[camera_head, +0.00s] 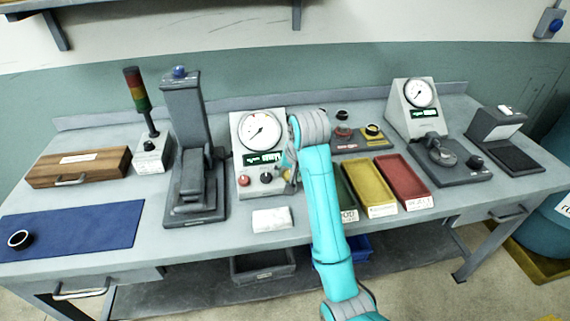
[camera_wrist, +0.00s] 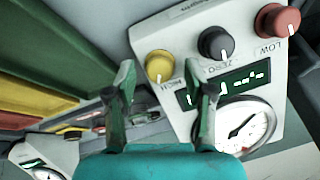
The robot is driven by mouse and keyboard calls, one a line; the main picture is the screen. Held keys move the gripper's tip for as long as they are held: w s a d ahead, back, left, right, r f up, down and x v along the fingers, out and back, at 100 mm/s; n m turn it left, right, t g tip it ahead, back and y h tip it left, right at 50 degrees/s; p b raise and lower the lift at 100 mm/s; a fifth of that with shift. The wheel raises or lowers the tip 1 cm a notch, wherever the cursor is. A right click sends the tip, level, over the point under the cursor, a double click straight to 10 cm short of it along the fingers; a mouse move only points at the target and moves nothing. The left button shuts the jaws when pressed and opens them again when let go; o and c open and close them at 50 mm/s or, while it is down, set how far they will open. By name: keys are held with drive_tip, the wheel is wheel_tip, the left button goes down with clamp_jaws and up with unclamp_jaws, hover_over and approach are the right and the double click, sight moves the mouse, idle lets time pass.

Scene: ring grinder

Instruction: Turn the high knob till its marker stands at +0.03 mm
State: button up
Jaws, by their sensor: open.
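The yellow high knob (camera_wrist: 159,64) shows in the wrist view at the left of a row of knobs on a pale gauge unit (camera_wrist: 151,36). A short white marker line is on it, pointing toward the bottom of the picture. The "HIGH" label beside it appears upside down. My gripper (camera_wrist: 167,76) is open, one finger on each side of the knob in the picture; I cannot tell whether either touches it. The unit's round dial (camera_wrist: 236,131) and green display (camera_wrist: 255,76) are partly behind a finger; the display is unreadable. In the head view my arm and gripper largely hide the high knob.
The black zero knob (camera_wrist: 214,42) and red low knob (camera_wrist: 277,20) sit beside the high knob. Green, yellow (camera_head: 368,187) and red (camera_head: 403,177) trays lie right of the unit. A black press stand (camera_head: 184,110) stands close on its left.

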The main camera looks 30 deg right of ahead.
drive_tip(key=shift+w+f, duration=0.1)
drive_tip(key=shift+f, duration=0.15)
clamp_jaws()
drive_tip(key=shift+m+y, duration=0.3)
drive_tip(key=shift+m, duration=1.1)
unclamp_jaws()
